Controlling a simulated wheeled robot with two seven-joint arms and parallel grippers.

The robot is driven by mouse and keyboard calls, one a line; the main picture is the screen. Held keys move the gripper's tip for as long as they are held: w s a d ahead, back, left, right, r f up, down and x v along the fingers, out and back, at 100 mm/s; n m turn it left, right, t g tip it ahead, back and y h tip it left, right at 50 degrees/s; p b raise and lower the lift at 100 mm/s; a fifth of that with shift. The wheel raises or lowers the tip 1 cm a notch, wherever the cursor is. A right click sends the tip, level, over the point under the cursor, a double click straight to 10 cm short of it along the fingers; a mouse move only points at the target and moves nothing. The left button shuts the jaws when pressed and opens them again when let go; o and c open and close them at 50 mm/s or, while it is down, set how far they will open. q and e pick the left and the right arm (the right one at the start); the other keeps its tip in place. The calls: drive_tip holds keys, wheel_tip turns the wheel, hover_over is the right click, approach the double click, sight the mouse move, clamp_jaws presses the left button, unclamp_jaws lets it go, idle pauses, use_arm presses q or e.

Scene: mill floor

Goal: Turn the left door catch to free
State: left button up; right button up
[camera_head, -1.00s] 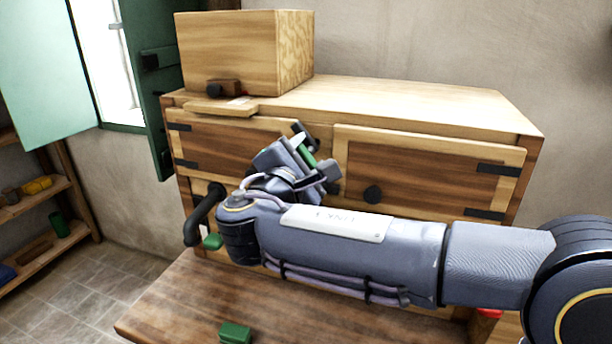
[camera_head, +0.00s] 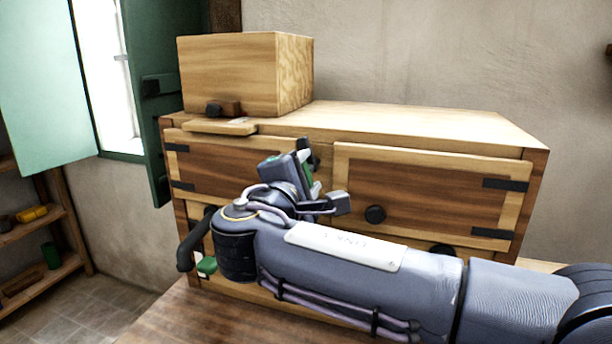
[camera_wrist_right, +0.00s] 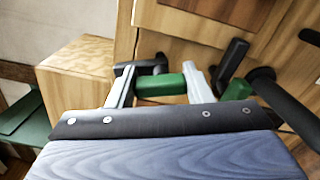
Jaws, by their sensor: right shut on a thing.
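The left door (camera_head: 225,168) of the wooden cabinet has dark wood in a light frame. Its catch, a black piece with a green grip (camera_head: 304,166), is at the door's right edge, near the middle post, and stands close to upright. My right gripper (camera_head: 308,180) is at the catch, shut on the green grip. In the right wrist view the green grip (camera_wrist_right: 160,86) lies between the two grey fingers. The gripper and arm hide part of the catch and the door's lower right. The door looks shut. My left gripper is not in view.
A wooden box (camera_head: 230,75) stands on the cabinet top. A black handle (camera_head: 195,240) and a green piece (camera_head: 206,265) are low at the left. The space left of the cabinet is open floor.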

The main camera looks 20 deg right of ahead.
drive_tip(key=o, duration=1)
drive_tip(key=shift+s, duration=0.1)
drive_tip(key=v, duration=0.7)
drive_tip(key=shift+s+a, duration=0.25)
drive_tip(key=shift+s, duration=0.05)
